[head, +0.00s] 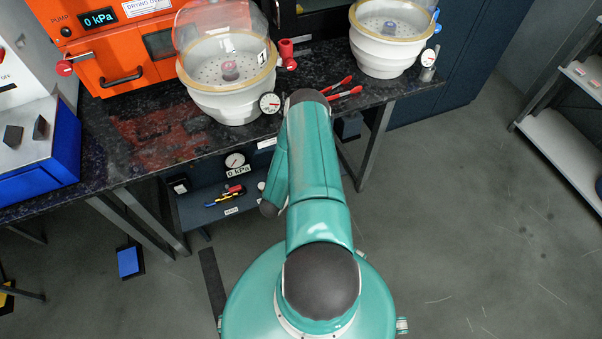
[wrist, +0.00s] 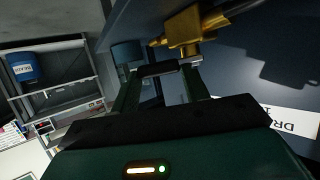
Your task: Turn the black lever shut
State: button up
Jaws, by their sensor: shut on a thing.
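In the wrist view a brass valve (wrist: 183,33) is mounted at the upper middle, with a dark hose running off to the upper right. My gripper (wrist: 165,68) is just below it, its two fingers apart with a dark bar between their tips. This bar appears to be the black lever (wrist: 158,69), and my gripper is shut on it. The lever's exact angle to the valve body is hard to tell in the dim light. In the head view my arm covers the front of the bench; the gripper, the valve and the lever are hidden there.
White desiccators (head: 225,97) and (head: 387,50) stand on the dark bench (head: 150,135) near an orange oven (head: 125,60). A low shelf (head: 215,214) holds tools and a gauge. A white label (wrist: 290,122) is right of my gripper. The floor at right is clear.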

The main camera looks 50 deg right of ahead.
jog(key=m+g, duration=0.1)
jog(key=g, duration=0.1)
jog(key=a+m+g, duration=0.1)
jog(key=m+g, duration=0.1)
jog(key=w+m+g, duration=0.1)
jog(key=shift+a+r+m+g, duration=0.1)
jog(key=shift+a+m+g, duration=0.2)
jog(key=shift+m+g, duration=0.1)
jog(key=o, duration=1)
jog(key=shift+a, duration=0.1)
jog(key=v, duration=1.3)
jog(key=shift+w+a+r, duration=0.15)
jog(key=shift+w+r, duration=0.05)
jog(key=shift+r, duration=0.1)
jog(key=shift+c, duration=0.3)
